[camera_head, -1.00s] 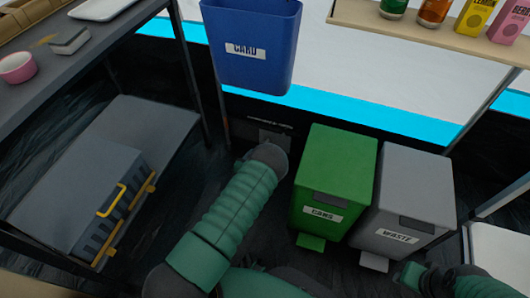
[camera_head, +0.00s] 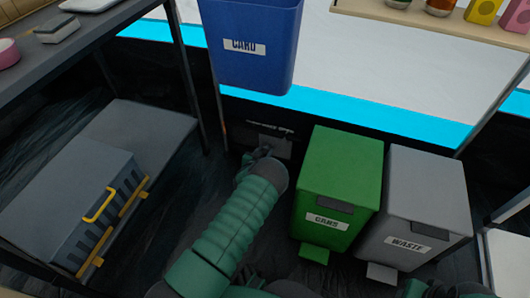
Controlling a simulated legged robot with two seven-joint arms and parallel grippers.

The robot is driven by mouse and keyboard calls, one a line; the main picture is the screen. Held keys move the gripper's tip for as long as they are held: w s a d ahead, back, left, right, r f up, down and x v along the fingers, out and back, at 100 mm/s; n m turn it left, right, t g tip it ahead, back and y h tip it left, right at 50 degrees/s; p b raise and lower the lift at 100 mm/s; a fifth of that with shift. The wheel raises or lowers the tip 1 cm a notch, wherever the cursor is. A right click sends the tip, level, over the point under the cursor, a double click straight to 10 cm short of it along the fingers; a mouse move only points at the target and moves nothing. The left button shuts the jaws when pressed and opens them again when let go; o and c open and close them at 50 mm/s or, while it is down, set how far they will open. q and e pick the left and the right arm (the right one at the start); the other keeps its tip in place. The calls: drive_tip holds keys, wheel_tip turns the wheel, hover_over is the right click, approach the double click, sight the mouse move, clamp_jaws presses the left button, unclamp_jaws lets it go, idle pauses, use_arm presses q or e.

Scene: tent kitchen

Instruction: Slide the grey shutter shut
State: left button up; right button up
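A small grey plate that looks like the grey shutter (camera_head: 278,147) sits low on the dark wall, under the blue bin, with a dark slot and pale marks above it. My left arm reaches up from the bottom of the head view in a green sleeve. Its gripper (camera_head: 259,154) is at the left part of the plate, mostly hidden behind my dark wrist. I cannot tell whether it touches the plate or whether its fingers are open. My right gripper is not in view; only a bit of green arm shows at the bottom right.
The green cans bin (camera_head: 341,170) and grey waste bin (camera_head: 424,190) stand close to the right of my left arm. The blue card bin (camera_head: 250,75) hangs above. A grey case with yellow latches (camera_head: 85,205) lies at the left. Dark floor is clear between case and arm.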

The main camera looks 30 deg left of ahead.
use_arm(q)
clamp_jaws()
drive_tip(key=shift+f, duration=0.1)
idle(0.8)
